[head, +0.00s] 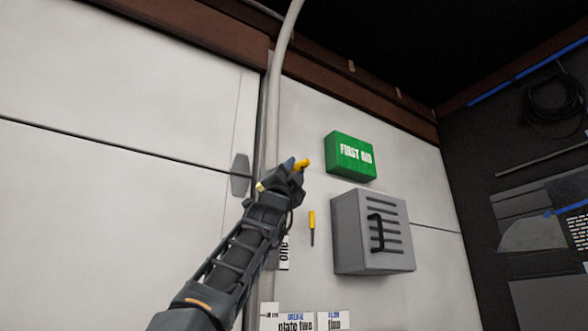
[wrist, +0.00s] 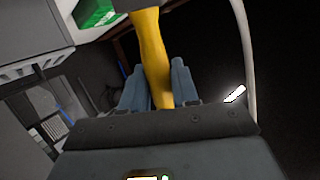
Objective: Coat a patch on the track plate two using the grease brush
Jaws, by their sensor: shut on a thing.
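My gripper (head: 291,170) is raised in front of the pale wall, left of the green first aid box. It is shut on a yellow-handled tool (head: 303,164), whose handle also shows between the fingers in the wrist view (wrist: 152,58). Its dark far end is cut off at the top of the wrist view, so I cannot tell for sure that it is the grease brush. A label reading "plate two" (head: 296,325) shows at the bottom edge of the head view, below my gripper. The track plate itself is not clearly visible.
The green first aid box (head: 350,156) and a grey louvred box with a black handle (head: 372,232) stick out from the wall. Another yellow-handled tool (head: 311,222) hangs beside the grey box. A pale vertical pipe (head: 272,105) runs close behind my arm.

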